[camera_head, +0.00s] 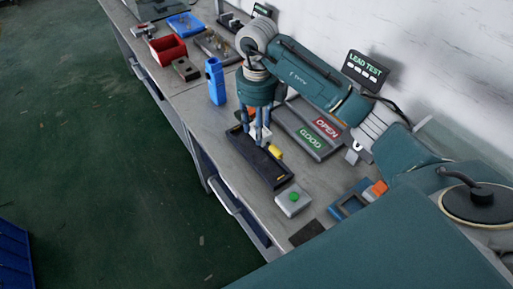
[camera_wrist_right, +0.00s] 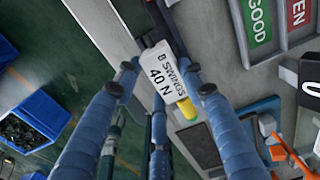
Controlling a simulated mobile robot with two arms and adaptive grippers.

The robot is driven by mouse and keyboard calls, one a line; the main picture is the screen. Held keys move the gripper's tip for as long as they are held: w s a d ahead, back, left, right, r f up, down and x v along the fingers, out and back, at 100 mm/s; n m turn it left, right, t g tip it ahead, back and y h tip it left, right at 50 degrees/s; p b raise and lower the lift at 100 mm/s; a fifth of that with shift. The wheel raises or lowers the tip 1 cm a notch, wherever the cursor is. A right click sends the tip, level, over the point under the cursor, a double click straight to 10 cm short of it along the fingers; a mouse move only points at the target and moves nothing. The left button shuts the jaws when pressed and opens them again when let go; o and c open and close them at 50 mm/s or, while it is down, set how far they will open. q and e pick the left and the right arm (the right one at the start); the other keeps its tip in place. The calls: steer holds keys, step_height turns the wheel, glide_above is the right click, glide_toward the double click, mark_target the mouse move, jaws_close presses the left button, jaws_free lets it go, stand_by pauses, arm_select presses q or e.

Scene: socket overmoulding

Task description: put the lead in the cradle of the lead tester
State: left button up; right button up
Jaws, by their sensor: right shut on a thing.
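My right gripper (camera_head: 258,142) points down over the black base (camera_head: 270,173) of the lead tester. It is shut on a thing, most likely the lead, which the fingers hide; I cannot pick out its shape. In the wrist view the gripper's blue fingers (camera_wrist_right: 163,82) stand on both sides of a white block (camera_wrist_right: 172,78) printed "8 SWINGS 40 N". A yellow part (camera_head: 275,152) shows at the block's end, and again in the wrist view (camera_wrist_right: 187,109). The cradle is hidden behind the fingers. My left gripper is not in view.
A grey box with a green button (camera_head: 293,199) stands near the base. A blue upright holder (camera_head: 215,82) and a red bin (camera_head: 166,50) stand farther left. Bench top is free beside the base.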

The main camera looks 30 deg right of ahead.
step_height(320, 180, down, 9)
steer(key=shift+r+p, duration=0.1)
steer(key=shift+p, duration=0.65)
steer(key=shift+f, duration=0.3)
steer(key=o, duration=1.2)
steer(key=shift+r, duration=0.2)
steer(key=shift+w+r, duration=0.1)
steer(key=shift+r, duration=0.2)
step_height(320, 180, up, 11)
steer(key=b, duration=0.2)
steer(key=shift+f+b, duration=0.2)
steer(key=shift+b, duration=0.15)
steer(key=shift+r, duration=0.35)
